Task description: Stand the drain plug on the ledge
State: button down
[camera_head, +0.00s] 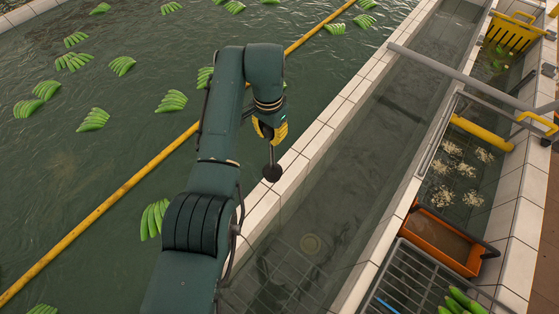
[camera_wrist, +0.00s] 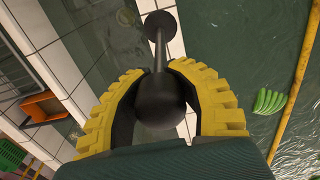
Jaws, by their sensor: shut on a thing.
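My gripper (camera_head: 270,131), with yellow ribbed fingers, is shut on the black drain plug (camera_head: 272,172). In the wrist view my gripper (camera_wrist: 158,74) closes around the plug's thick rounded end (camera_wrist: 160,103). A thin stem runs from there to a round knob at the far end of the plug (camera_wrist: 157,22). In the head view the plug hangs about upright, its lower end in front of the white tiled ledge (camera_head: 316,143) between the two water basins. Whether it touches the tiles cannot be told.
A pale round spot (camera_head: 310,243) lies under the water in the narrow channel right of the ledge. A yellow pole (camera_head: 130,184) crosses the pool, where green banana bunches (camera_head: 72,62) float. An orange tub (camera_head: 440,240) and a grey crate (camera_head: 405,285) stand at the right.

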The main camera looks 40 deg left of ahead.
aim_at(271, 152)
notch_tip(271, 152, down, 7)
jog(key=shift+f+p, duration=0.2)
jog(key=shift+p, duration=0.1)
jog(key=shift+f, duration=0.2)
jog(key=c, duration=1.4)
grip_release()
jog(key=shift+f, duration=0.15)
jog(key=o, duration=0.5)
notch_tip(271, 152, up, 12)
jog(key=shift+r+b, duration=0.2)
jog(key=shift+b, duration=0.35)
jog(key=shift+d, duration=0.1)
